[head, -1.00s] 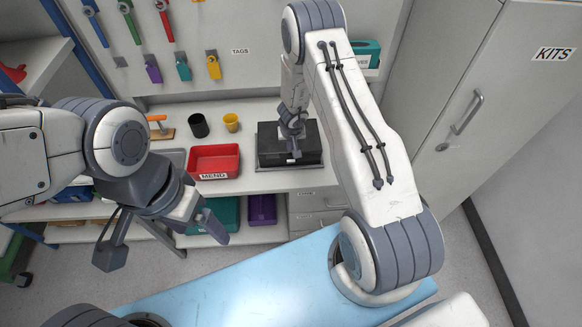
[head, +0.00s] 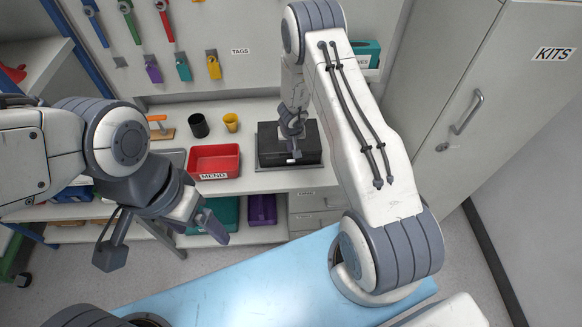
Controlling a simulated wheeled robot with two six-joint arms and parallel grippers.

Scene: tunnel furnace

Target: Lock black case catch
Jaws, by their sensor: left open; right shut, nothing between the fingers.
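The black case (head: 271,145) sits on the white counter at the middle, on a thin dark base or mat, and its lid looks closed. My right gripper (head: 294,158) is shut and empty, pointing down at the front side of the case. A small light piece, perhaps the catch, shows at its fingertips. Whether the fingers touch it, and how the catch stands, I cannot tell. My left gripper (head: 165,246) is open and empty, in the air in front of the counter, well left of the case.
A red bin (head: 214,175) labelled MEND stands left of the case. A black cup (head: 198,125) and a yellow cup (head: 231,122) stand behind it. Tools hang on the back panel. A tall KITS cabinet (head: 520,70) is at the right.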

